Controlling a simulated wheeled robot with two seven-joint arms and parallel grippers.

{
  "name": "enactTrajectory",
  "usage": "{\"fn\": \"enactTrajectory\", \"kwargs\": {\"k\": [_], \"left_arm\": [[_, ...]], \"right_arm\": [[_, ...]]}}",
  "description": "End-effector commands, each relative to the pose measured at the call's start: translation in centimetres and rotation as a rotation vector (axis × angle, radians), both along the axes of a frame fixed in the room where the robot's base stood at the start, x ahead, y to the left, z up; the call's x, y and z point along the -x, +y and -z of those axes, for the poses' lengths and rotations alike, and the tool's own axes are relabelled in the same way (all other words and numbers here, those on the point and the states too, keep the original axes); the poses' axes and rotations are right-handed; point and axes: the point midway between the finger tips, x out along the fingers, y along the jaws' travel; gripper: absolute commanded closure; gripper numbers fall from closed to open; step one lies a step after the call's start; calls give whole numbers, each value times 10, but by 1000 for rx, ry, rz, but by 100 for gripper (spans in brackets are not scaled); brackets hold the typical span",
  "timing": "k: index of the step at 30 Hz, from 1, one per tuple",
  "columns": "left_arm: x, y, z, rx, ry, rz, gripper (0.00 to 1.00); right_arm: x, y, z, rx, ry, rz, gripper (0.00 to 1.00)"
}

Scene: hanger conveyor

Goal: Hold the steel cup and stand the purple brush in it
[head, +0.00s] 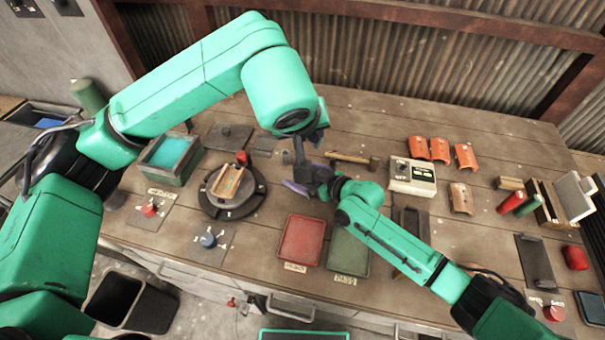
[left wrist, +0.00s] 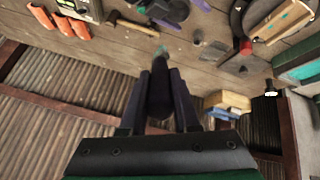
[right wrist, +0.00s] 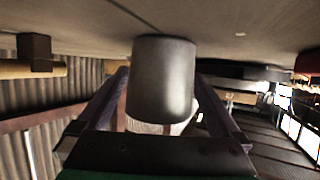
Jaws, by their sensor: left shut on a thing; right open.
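The steel cup (right wrist: 163,78) stands on the table between the spread fingers of my right gripper (right wrist: 163,88) in the right wrist view. A small gap shows beside the cup, and contact is not clear. My left gripper (left wrist: 162,85) is shut on a dark, rounded thing, seemingly the handle of the purple brush (left wrist: 160,98), with a small teal tip beyond. In the head view my left gripper (head: 300,150) hangs over the table just behind my right gripper (head: 308,182). The cup and brush are mostly hidden there among the grippers.
A hammer (head: 352,159) lies just behind the grippers. A red tray (head: 300,242) and a green tray (head: 348,250) lie in front. A white control box (head: 412,177) stands to the right.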

Motion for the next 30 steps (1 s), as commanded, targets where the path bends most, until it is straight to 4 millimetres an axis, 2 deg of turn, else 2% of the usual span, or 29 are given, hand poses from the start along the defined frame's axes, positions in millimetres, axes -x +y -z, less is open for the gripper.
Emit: {"fn": "enactTrajectory", "kwargs": {"k": [6,8,9,13,19,24,30], "left_arm": [[0,0,0,1,0,1,100],[0,0,0,1,0,1,100],[0,0,0,1,0,1,100],[0,0,0,0,0,0,100],[-10,0,2,-28,59,-9,100],[-30,0,7,-96,256,-20,100],[-40,0,6,-129,436,-7,100]], "right_arm": [[-1,0,0,0,0,0,0],[-1,0,0,0,0,1,19],[-1,0,0,0,0,1,34],[0,0,0,0,0,1,84],[-1,0,0,0,0,1,86],[-1,0,0,0,0,1,86],[-1,0,0,0,0,1,86]]}}
